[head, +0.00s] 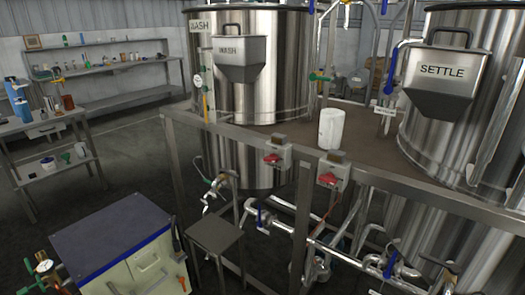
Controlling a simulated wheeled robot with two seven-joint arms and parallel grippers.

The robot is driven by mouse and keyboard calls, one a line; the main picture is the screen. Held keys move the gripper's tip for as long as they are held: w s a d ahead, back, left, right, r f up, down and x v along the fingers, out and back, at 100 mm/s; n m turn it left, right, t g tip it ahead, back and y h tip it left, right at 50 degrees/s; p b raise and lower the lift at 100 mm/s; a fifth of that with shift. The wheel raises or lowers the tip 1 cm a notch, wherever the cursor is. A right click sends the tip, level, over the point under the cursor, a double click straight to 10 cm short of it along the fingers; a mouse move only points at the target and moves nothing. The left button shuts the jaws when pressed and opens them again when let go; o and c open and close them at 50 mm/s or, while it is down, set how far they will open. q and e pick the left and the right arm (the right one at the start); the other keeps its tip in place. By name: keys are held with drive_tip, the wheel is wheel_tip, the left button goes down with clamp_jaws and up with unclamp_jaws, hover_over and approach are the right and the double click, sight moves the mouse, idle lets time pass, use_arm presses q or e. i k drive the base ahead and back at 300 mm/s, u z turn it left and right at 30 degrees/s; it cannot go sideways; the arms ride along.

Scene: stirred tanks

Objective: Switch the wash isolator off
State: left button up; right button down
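Two grey isolator boxes with red rotary handles are fixed along the front rail (225,131) of the platform. The left isolator (275,156) is below the tank marked WASH (282,65). The right isolator (331,174) is a little further right, towards the tank marked SETTLE (487,110). Their labels are too small to read, so I cannot tell from lettering which one is the wash isolator. The red handles show on both box fronts, but their exact switch positions are unclear. Neither of my grippers is in view.
A white cylindrical container (331,129) stands on the brown platform behind the isolators. Pipes with blue-handled valves (260,216) run below. A small metal table (214,235) and a cream cabinet with a dark top (108,236) stand in front. Open floor lies behind the cabinet.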

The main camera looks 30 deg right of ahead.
sight(273, 158)
drive_tip(key=z, duration=0.85)
drive_tip(key=i, duration=0.95)
drive_tip(key=z, duration=1.1)
